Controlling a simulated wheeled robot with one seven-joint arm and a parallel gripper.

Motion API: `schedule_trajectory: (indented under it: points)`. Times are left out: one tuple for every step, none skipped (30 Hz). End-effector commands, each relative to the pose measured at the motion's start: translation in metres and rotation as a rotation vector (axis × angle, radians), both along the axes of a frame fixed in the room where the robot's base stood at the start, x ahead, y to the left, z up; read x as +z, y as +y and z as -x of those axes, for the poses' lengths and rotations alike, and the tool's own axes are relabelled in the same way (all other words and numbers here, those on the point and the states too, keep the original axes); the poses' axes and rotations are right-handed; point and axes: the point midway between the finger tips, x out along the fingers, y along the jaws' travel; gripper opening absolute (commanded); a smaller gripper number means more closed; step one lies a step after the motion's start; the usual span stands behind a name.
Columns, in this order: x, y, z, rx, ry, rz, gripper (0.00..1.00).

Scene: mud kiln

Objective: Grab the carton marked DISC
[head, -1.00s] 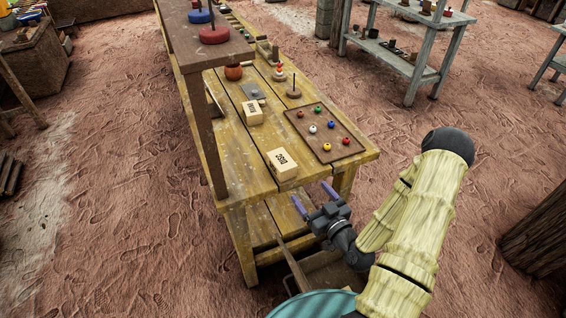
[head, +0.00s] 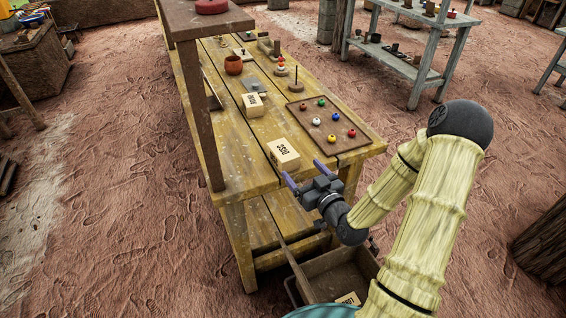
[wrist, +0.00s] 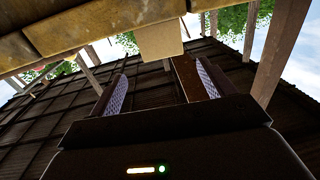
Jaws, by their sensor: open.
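The carton marked DISC (head: 284,154) is a small cream box with dark lettering on top. It lies on the yellow wooden table near the front edge. My gripper (head: 304,174) is open and empty, with purple fingers, just off that front edge and close to the carton, not touching it. In the wrist view, a pale box face, apparently the same carton (wrist: 158,40), shows beyond and between the open fingers (wrist: 159,88).
A brown tray (head: 300,125) with several coloured beads lies right of the carton. Another cream carton (head: 253,105) stands farther back. The table (head: 235,172) has a raised shelf post (head: 203,125) at left. An open wooden box (head: 318,286) below holds another carton (head: 348,299).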

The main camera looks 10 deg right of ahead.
Motion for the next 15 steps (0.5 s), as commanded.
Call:
schedule_trajectory:
  points:
    - [-0.004, 0.001, -0.004, 0.0, -0.003, 0.003, 0.82]
    - [-0.004, 0.002, -0.006, 0.0, -0.004, 0.003, 0.82]
    - [-0.004, 0.003, -0.008, 0.001, -0.004, 0.002, 0.82]
    - [-0.004, 0.003, -0.01, 0.0, -0.004, 0.002, 0.82]
    - [-0.004, 0.004, -0.012, -0.001, -0.004, 0.002, 0.82]
    - [0.0, 0.006, -0.019, 0.001, -0.003, 0.0, 0.82]
    - [0.001, 0.008, -0.024, 0.001, -0.003, 0.0, 0.82]
    - [0.001, 0.009, -0.03, 0.0, -0.003, -0.001, 0.82]
    - [0.002, 0.012, -0.036, 0.0, -0.003, -0.001, 0.82]
    - [0.001, 0.013, -0.041, 0.001, -0.002, -0.001, 0.82]
    - [0.001, 0.014, -0.045, 0.0, -0.003, -0.001, 0.82]
    - [0.001, 0.015, -0.05, -0.001, -0.002, -0.002, 0.82]
    - [0.001, 0.016, -0.053, -0.001, -0.001, -0.001, 0.82]
    - [0.001, 0.017, -0.056, -0.001, -0.001, -0.001, 0.82]
    - [0.001, 0.017, -0.058, -0.001, -0.001, -0.001, 0.82]
